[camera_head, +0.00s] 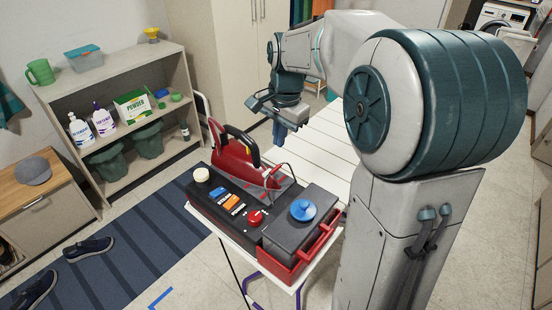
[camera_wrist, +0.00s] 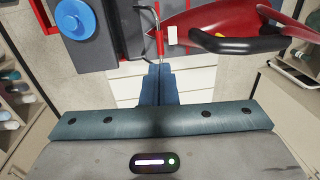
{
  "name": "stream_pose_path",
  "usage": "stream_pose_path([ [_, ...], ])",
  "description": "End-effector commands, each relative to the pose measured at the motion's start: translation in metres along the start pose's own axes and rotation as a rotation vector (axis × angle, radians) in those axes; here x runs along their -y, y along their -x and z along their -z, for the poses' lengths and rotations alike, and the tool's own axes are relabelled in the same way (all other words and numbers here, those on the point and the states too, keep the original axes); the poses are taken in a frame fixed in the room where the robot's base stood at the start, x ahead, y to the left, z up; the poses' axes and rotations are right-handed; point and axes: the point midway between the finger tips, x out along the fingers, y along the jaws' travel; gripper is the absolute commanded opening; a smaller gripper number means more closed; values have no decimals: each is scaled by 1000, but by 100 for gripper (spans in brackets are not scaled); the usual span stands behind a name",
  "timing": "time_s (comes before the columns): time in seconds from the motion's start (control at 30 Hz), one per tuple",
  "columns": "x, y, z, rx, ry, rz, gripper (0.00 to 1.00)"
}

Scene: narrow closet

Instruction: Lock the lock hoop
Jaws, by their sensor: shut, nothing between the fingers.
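A thin bent metal wire (camera_head: 285,168), which I take for the lock hoop, rises by the red iron-shaped piece (camera_head: 232,152) with a black handle on the dark control box (camera_head: 225,215). In the wrist view, a thin metal rod (camera_wrist: 159,42) with red on it stands just past my fingertips. I cannot tell whether they touch it, or where its ends sit. My gripper (camera_head: 279,139) is over the far side of the box, pointing down. In the wrist view its blue fingers (camera_wrist: 158,72) are shut together with nothing between them.
The box carries a blue knob (camera_head: 303,210), a red knob (camera_head: 255,217) and a red side handle (camera_head: 322,242). It stands on a small white table. A shelf (camera_head: 120,100) with bottles and a cabinet (camera_head: 40,195) stand left. A white slatted surface (camera_head: 325,150) lies behind.

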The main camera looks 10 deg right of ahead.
Motion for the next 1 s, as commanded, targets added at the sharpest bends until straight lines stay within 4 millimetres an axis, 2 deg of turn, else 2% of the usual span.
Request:
stream_pose_path([
  [0.2, -1, -47, -1, 3, 1, -4, 0],
  [0.4, 0, -74, 0, 1, 2, -2, 0],
  [0.6, 0, -85, 0, 0, 1, 0, 0],
  [1.0, 0, -85, 3, 0, -5, -12, 0],
])
